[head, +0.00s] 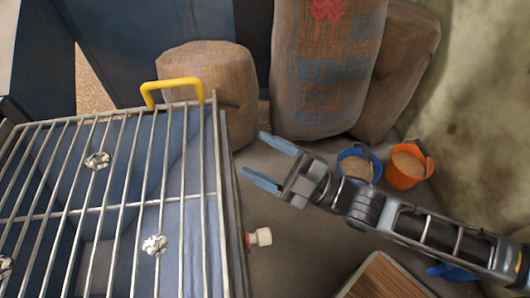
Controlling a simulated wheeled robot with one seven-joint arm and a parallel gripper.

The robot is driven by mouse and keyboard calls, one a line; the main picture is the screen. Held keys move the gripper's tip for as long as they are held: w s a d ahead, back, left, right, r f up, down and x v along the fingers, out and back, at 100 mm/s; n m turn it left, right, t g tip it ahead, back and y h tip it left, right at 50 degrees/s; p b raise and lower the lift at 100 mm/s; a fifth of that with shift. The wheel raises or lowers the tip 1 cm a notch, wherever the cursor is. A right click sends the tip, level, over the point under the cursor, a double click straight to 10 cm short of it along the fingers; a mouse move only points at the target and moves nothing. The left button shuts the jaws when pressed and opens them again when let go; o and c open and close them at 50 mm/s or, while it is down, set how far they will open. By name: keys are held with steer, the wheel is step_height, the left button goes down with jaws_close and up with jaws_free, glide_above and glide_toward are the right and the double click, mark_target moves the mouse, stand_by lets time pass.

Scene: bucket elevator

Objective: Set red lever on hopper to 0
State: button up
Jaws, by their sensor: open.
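The hopper (232,255) stands at the left under a metal bar grate (118,206). On its right side, a whitish knob (261,237) with a small red part (247,240) sticks out. This may be the end of the red lever; the rest of it is hidden, and I see no scale or 0 mark. My gripper (255,155) is open and empty, with blue fingers pointing left. It is above and apart from the knob in the picture, to the right of the grate's edge.
A yellow handle (172,85) is on the grate's far edge. Sacks (325,65) stand at the back. A blue bucket (358,164) and an orange bucket (408,166) of grain are beside my arm. A wooden thing (382,278) is at the bottom right. Floor right of the knob is clear.

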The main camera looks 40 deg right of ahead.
steer(key=w+d+f+m+g+h+p, duration=0.1)
steer(key=w+d+f+m+g+h, duration=0.25)
steer(key=w+f+h, duration=0.3)
steer(key=g+y+p, duration=0.3)
steer(key=g, duration=1.2)
glide_toward(266, 232)
steer(key=x, duration=0.3)
steer(key=shift+m, duration=0.45)
steer(key=b+x, duration=0.3)
steer(key=x, duration=0.4)
steer(key=shift+f, duration=0.15)
steer(key=shift+c, duration=0.2)
jaws_close()
